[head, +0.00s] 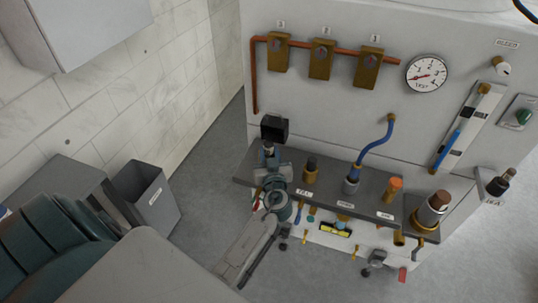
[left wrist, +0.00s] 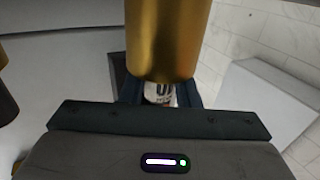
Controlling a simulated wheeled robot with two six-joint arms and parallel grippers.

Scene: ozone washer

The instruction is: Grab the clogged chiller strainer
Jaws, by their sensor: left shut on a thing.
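My left gripper (head: 272,145) is at the left end of the dark shelf on the machine front. In the left wrist view, a brass cylinder (left wrist: 167,40), which appears to be the strainer, fills the top middle. The dark fingers (left wrist: 160,95) are shut around its lower end, where a whitish part with dark marks shows. The cylinder hides much of the fingertips. I cannot make out the held piece in the head view, and I cannot tell whether it is clogged. My right gripper is not in view.
On the shelf (head: 332,200), right of my gripper, stand a black-topped brass fitting (head: 311,168), a blue hose (head: 375,150), an orange-capped fitting (head: 395,188) and a large brown-topped cylinder (head: 433,210). A grey bin (head: 152,200) stands left, with open floor between.

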